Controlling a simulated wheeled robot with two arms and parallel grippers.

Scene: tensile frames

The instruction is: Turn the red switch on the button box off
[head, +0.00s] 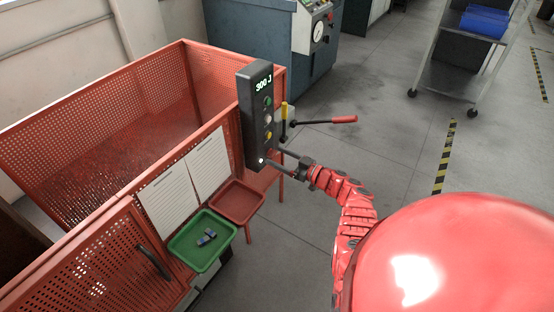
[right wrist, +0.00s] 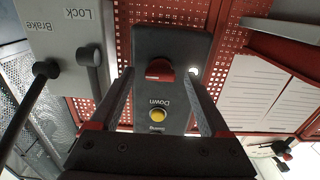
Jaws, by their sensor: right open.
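The button box (head: 257,118) is a tall dark box on the corner of the red mesh cage, with a lit "300 J" display at its top. In the right wrist view its dark face (right wrist: 181,45) appears upside down, with a yellow button (right wrist: 157,115) and the word "Down". The red switch (right wrist: 159,69) sits near the box's end there. My right gripper (head: 276,158) is open at the lower end of the box. In the right wrist view its fingertips (right wrist: 160,73) stand either side of the switch; contact cannot be told. My left gripper is out of view.
A lever with a red handle (head: 344,119) and a yellow-topped lever (head: 284,112) stand right of the box. A "Brake"/"Lock" panel (right wrist: 62,45) is beside it. Green (head: 190,258) and red (head: 237,202) trays hang below.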

